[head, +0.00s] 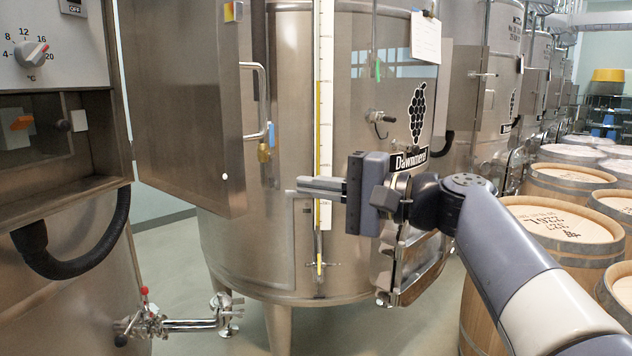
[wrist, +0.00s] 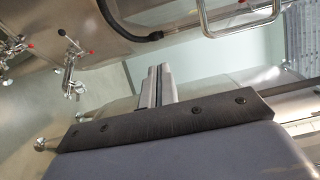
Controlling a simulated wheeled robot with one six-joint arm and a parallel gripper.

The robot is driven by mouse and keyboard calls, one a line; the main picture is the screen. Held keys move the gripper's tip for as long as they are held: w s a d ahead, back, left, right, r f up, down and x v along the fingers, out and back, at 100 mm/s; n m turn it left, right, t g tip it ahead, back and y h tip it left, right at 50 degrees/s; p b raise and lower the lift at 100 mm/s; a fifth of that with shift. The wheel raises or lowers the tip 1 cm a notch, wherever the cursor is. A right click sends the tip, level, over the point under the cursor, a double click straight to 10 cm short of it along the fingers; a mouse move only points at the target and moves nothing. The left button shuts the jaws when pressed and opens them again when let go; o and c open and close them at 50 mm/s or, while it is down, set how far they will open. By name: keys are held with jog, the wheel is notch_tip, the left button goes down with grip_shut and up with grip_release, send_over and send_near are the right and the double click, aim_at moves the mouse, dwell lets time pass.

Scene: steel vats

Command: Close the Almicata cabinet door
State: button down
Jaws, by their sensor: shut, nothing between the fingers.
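A flat steel door (head: 185,100) stands swung open at the left in the head view, beside a control cabinet (head: 60,130) with a temperature dial. No Almicata label is readable. The door carries a bent bar handle (head: 263,100) near its right edge. My gripper (head: 302,185) is shut and empty, to the right of the door and below its handle, apart from both in the picture. In the wrist view the fingers (wrist: 156,85) are together with nothing between them. A bar handle (wrist: 240,15) shows at the top right there; it looks like the door's.
A large steel vat (head: 345,80) with a level gauge stands behind my gripper. A valve pipe (head: 190,325) with a red knob juts out at the lower left. A black hose (head: 75,265) hangs under the cabinet. Several wooden barrels (head: 555,225) crowd the right.

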jog(key=a+p, duration=0.3)
jog(key=a, duration=0.6)
jog(key=shift+s+p, duration=0.3)
jog(key=shift+s, duration=0.15)
jog(key=shift+s+a, duration=0.1)
